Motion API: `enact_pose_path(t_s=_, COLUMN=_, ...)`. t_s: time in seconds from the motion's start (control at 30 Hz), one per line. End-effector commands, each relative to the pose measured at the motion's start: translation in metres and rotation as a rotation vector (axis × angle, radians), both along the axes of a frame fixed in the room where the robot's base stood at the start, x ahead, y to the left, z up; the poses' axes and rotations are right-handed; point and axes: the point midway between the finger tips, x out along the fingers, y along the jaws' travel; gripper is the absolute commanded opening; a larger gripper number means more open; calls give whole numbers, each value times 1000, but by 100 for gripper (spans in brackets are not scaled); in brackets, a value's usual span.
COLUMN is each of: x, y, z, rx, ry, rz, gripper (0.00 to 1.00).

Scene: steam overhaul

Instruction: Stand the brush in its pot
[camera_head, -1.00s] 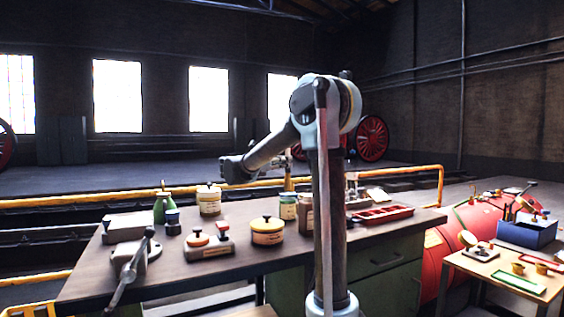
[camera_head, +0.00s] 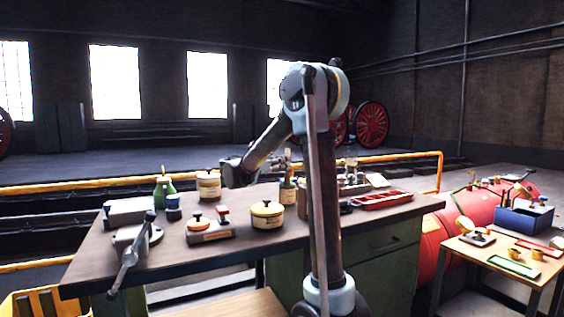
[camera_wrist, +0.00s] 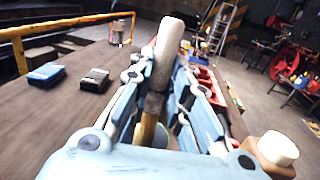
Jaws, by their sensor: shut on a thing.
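My gripper (camera_wrist: 163,80) is shut on the brush (camera_wrist: 169,40) in the wrist view. The brush has a pale, rounded bristle end pointing up, a dark band and a yellowish wooden handle running down between the fingers. In the head view the brush (camera_head: 287,170) appears upright, directly above a small jar with a pale green label (camera_head: 288,192), which looks like its pot. I cannot tell whether the handle end is inside the jar or just over it. The fingers are small and partly hidden by my arm in the head view.
On the workbench (camera_head: 160,262) stand a cream tin (camera_head: 208,186), a yellow round tin (camera_head: 267,214), a green bottle (camera_head: 164,187) and a vise (camera_head: 131,250). A brown bottle with a white cap (camera_wrist: 278,150) is close at right in the wrist view. A red tray (camera_head: 382,200) lies farther right.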

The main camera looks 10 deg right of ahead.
Motion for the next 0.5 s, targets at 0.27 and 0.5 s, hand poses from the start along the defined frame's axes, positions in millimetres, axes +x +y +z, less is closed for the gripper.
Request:
enact_pose_path(t_s=0.27, x=0, y=0, z=-17, rx=0, ry=0, rz=1, gripper=0)
enact_pose_path(t_s=0.5, x=0, y=1, z=-26, rx=0, ry=0, rz=1, gripper=0)
